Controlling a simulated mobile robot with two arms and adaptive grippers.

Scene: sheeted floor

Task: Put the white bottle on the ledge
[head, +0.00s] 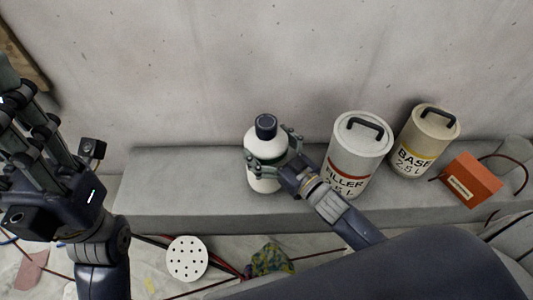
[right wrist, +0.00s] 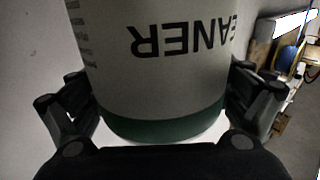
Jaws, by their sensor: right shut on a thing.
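The white bottle (head: 264,184) has a dark cap and a green band, and stands upright at the grey ledge (head: 160,187) along the wall. My right gripper (head: 268,158) is shut around its body. In the right wrist view the bottle (right wrist: 160,75) fills the space between the fingers, with dark lettering ending in "EANER" upside down. The bottle's base is over the ledge top; I cannot tell whether it touches. My left gripper (head: 35,130) is raised at the left edge, apart from the bottle; its fingertips are unclear.
A "FILLER" can (head: 358,150) stands right of the bottle, behind my right forearm. A "BASE" can (head: 428,140) and an orange box (head: 470,180) are further right. The ledge is bare left of the bottle. A white perforated disc (head: 187,259) and a colourful cloth (head: 272,261) lie below.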

